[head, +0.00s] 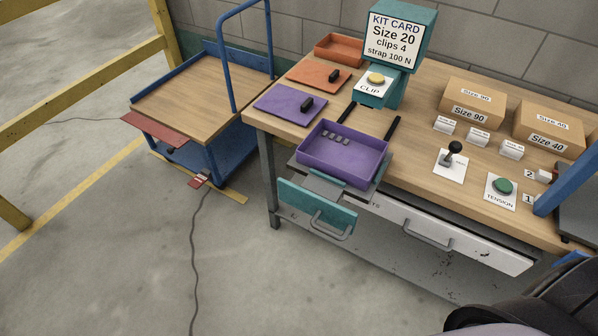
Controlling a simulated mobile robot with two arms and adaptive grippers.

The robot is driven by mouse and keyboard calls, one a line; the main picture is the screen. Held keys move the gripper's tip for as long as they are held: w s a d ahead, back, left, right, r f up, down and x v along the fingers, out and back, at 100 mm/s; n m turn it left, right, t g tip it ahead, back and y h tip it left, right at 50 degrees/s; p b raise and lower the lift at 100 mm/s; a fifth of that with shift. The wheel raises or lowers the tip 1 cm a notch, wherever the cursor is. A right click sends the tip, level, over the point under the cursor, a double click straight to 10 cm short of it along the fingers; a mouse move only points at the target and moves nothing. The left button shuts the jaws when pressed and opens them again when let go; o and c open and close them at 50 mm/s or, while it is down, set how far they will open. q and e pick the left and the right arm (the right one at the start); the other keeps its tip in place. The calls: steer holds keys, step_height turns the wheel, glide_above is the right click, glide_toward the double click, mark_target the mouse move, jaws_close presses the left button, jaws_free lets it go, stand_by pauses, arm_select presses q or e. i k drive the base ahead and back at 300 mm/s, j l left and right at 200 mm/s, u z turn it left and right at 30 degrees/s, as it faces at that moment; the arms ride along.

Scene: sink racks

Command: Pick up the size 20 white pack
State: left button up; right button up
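Small white packs stand on the wooden workbench in the head view, in front of the cardboard boxes. One is at the left (444,125), one in the middle (478,136) and one at the right (511,149). Their labels are too small to read, so I cannot tell which is size 20. Another small white block (544,176) sits farther right beside a "2" label. The kit card (394,38) on a teal stand reads "Size 20". Neither of my grippers is in view.
Boxes marked Size 90 (470,103) and Size 40 (551,128) stand behind the packs. A lever (454,150) and green TENSION button (502,186) stand in front. A purple tray (342,155) holds dark clips above an open teal drawer (316,208). A blue post (566,188) rises at right.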

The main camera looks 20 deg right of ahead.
mark_target(445, 125)
steer(key=z, duration=1.8)
